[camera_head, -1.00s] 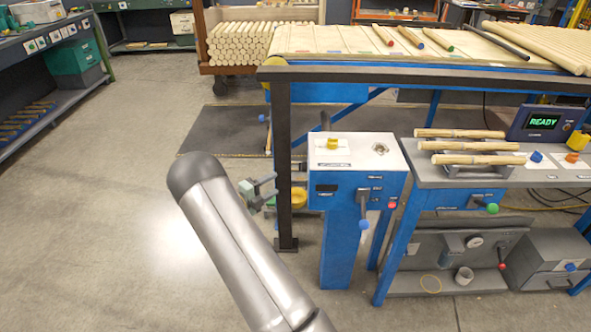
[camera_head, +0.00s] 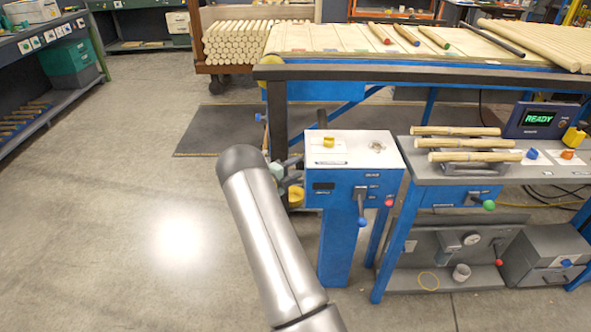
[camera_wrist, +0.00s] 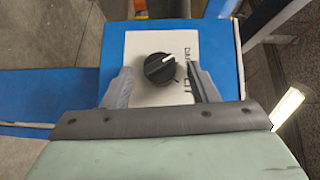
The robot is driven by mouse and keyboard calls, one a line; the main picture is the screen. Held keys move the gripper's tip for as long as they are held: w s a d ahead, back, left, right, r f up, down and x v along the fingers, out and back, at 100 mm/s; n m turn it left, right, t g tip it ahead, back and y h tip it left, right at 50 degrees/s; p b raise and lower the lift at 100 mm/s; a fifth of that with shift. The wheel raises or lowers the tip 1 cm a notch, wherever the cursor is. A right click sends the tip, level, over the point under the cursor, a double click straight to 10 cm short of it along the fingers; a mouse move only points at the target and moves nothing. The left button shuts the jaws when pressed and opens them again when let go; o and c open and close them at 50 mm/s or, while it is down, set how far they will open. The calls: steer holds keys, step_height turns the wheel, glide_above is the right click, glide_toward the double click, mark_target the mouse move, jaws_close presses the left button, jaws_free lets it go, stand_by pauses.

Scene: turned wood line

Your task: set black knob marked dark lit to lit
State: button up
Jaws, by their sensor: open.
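The black knob (camera_wrist: 158,69) is round, with a white pointer line, on a white plate (camera_wrist: 137,46) fixed to a blue face in the wrist view. Its pointer aims right and slightly up, towards the upper of two sideways labels right of it. The lower label seems to read LIT; the upper is partly blurred. My gripper (camera_wrist: 160,80) is open, one finger each side of the knob with gaps showing. I cannot tell how near the fingertips are to the plate. In the head view my gripper (camera_head: 291,172) is at the left side of the blue control box (camera_head: 343,188); the knob is hidden there.
A dark post (camera_head: 275,125) of the conveyor frame stands close behind my gripper. Open floor lies to the left.

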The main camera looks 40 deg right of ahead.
steer(key=c, duration=1)
steer(key=shift+f+b, duration=0.15)
steer(key=shift+b, duration=0.3)
steer(key=m+g+h+b, duration=0.2)
steer(key=m+b, duration=0.2)
steer(key=b, duration=0.1)
steer(key=f+m+g+h+b, duration=0.1)
steer(key=m+g+h+b, duration=0.1)
steer(key=m+h+b, duration=0.1)
steer(key=m+g+h+b, duration=0.1)
steer(key=m+h+b, duration=0.1)
steer(key=m+b, duration=0.3)
steer(key=shift+w+d+f+m+g+h+b, duration=0.2)
steer(key=shift+w+f+m+g+h+b, duration=0.2)
steer(key=shift+b, duration=1.15)
steer(key=shift+r, duration=0.15)
steer(key=o, duration=1)
